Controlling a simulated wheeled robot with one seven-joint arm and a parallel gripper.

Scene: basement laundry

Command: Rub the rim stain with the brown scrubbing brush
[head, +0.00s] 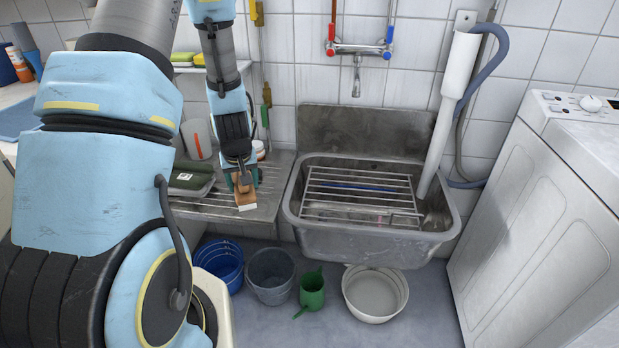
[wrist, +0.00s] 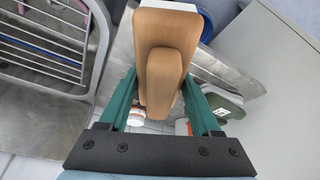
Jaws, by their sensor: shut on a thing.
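The brown scrubbing brush (head: 245,191) is held in my gripper (head: 240,177), above the metal drainboard (head: 227,212) left of the sink. In the wrist view the brush's brown wooden body (wrist: 164,60) sits between the green fingers of my gripper (wrist: 160,97), with a pale edge at its far end. The steel sink (head: 370,239) stands to the right of my gripper, and its rim also shows in the wrist view (wrist: 98,40). I cannot make out the rim stain in either view.
Buckets (head: 271,274) and a green watering can (head: 312,290) stand below. A white washing machine (head: 545,215) is at right.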

